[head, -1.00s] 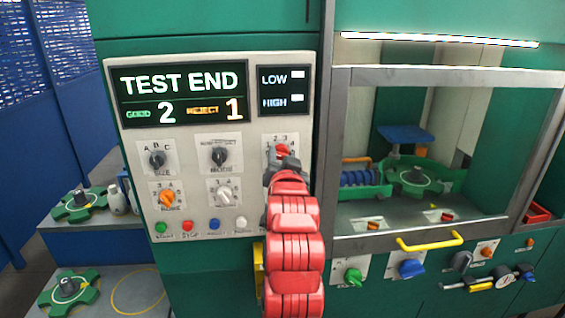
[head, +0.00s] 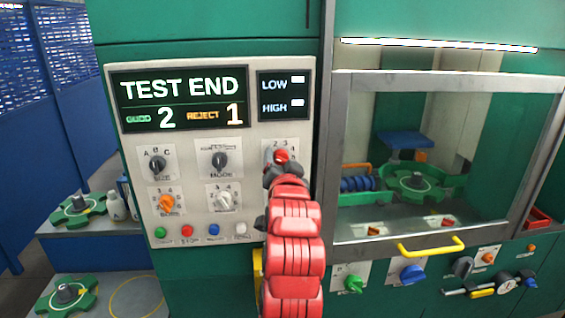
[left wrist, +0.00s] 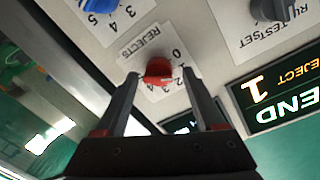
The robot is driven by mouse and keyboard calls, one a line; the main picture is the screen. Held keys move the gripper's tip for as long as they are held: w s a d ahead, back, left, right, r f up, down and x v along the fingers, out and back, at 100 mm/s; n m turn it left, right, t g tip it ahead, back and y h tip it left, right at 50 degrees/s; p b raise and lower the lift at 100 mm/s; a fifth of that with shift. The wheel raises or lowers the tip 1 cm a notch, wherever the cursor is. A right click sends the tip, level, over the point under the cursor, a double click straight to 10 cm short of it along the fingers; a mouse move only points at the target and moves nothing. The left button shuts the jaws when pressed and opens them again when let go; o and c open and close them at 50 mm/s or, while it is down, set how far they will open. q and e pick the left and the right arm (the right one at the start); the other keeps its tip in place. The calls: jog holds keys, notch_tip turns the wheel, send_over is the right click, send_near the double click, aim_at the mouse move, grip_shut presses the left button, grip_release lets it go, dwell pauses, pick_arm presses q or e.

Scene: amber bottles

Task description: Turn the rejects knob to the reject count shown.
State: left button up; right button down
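The red rejects knob (head: 281,156) is on the pale control panel (head: 188,240), at the right of its upper knob row. In the left wrist view the same red knob (left wrist: 158,70) sits beside the word REJECTS and the printed numbers 0 to 4. Its pointer direction is hard to make out. My left gripper (head: 283,172) is at the knob. In the left wrist view the left gripper (left wrist: 160,76) is open, its fingertips on either side of the knob with gaps. The display (head: 181,98) reads TEST END, GOOD 2, REJECT 1. My right gripper is not in view.
A black SIZE knob (head: 157,164), a black MODE knob (head: 220,160), an orange knob (head: 167,202) and a white knob (head: 223,200) share the panel, above several push buttons. A framed window (head: 440,170) with a yellow handle (head: 430,247) is to the right.

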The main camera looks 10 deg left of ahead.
pick_arm(q)
jog(key=shift+s+d+f, duration=0.1)
jog(key=shift+s, duration=0.05)
jog(key=s+d+b, duration=0.3)
jog(key=s+b, duration=0.3)
jog(key=s, duration=1)
jog(key=shift+s+r+b, duration=0.4)
